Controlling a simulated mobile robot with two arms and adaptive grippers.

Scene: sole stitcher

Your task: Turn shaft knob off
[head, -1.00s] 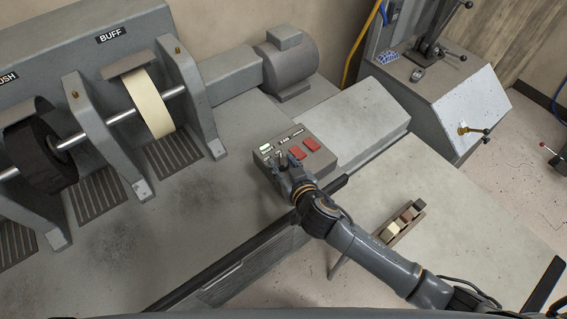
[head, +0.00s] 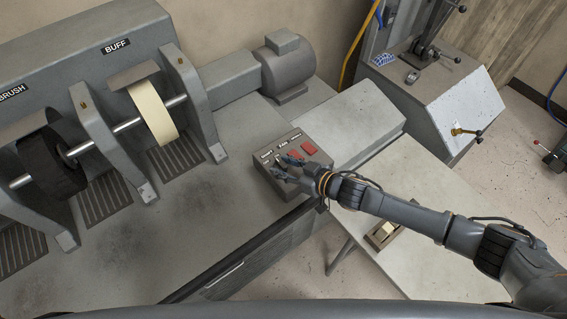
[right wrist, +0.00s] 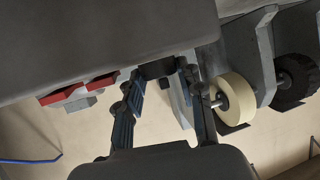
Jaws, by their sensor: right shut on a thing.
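The grey control box (head: 290,190) sits at the front edge of the machine bench, with white labels and two red switches (head: 309,148) on its top. My right gripper (head: 281,169) reaches over the box's left part from the right. Its fingers are closed around the dark shaft knob (right wrist: 157,69), which shows between the fingertips in the right wrist view. In the head view the gripper hides the knob, so I cannot read its position. I see no green light on the box. My left gripper is not in view.
The bench carries a buff wheel (head: 154,115), a dark brush wheel (head: 52,165) and a motor (head: 287,66). A side table (head: 420,240) holds a small tray (head: 380,240), partly under my right arm. A grey machine (head: 440,95) stands at the back right.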

